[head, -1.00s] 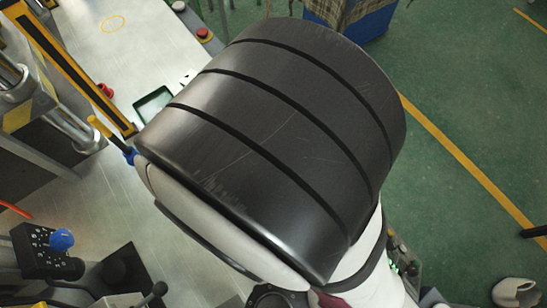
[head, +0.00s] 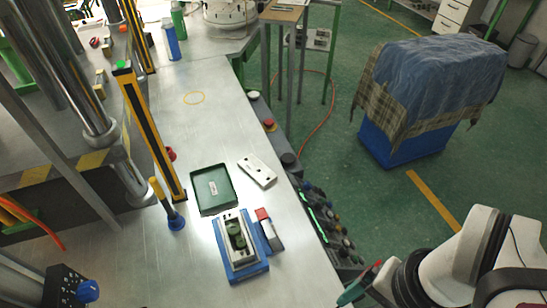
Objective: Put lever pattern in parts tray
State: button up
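A dark green piece (head: 236,235), which looks like the lever pattern, lies in an open metal mould half (head: 223,254) on a blue base (head: 247,272) on the metal bench. Its exact outline is too small to make out. The parts tray appears to be the shallow dark green tray (head: 198,206) with a small white label, just behind the mould; it looks otherwise empty. My arm is at the lower right, to the right of the bench. My gripper's fingers cannot be made out there.
A pale metal plate with holes (head: 257,170) lies right of the tray. A red-and-grey block (head: 269,231) stands beside the mould. A yellow-handled tool with a blue base (head: 175,218) and a yellow-black post (head: 150,135) stand left. Buttons (head: 322,215) line the bench's right edge.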

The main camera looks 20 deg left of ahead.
jog(key=w+a+r+n+h, duration=0.1)
jog(key=w+a+r+n, duration=0.2)
jog(key=w+n, duration=0.2)
jog(key=n+h, duration=0.4)
jog(key=n, duration=1)
send_over(233, 230)
jog(key=w+d, duration=0.3)
jog(key=d, duration=0.2)
jog(key=s+a+f+n+t, duration=0.1)
jog(key=s+a+f+n, duration=0.2)
jog(key=a, duration=0.3)
jog(key=s+a+f+n+t, duration=0.1)
jog(key=s+a+f+n, duration=0.15)
jog(key=a, duration=0.35)
jog(key=shift+n+h, duration=0.25)
jog(key=shift+h, duration=0.15)
jog(key=x, duration=1.4)
jog(key=shift+w+d+f, duration=0.2)
jog(key=shift+w+d, duration=0.05)
jog(key=shift+d, duration=0.25)
jog(key=shift+d+f, duration=0.15)
jog(key=shift+f, duration=0.15)
jog(key=shift+w, duration=0.1)
grip_shut()
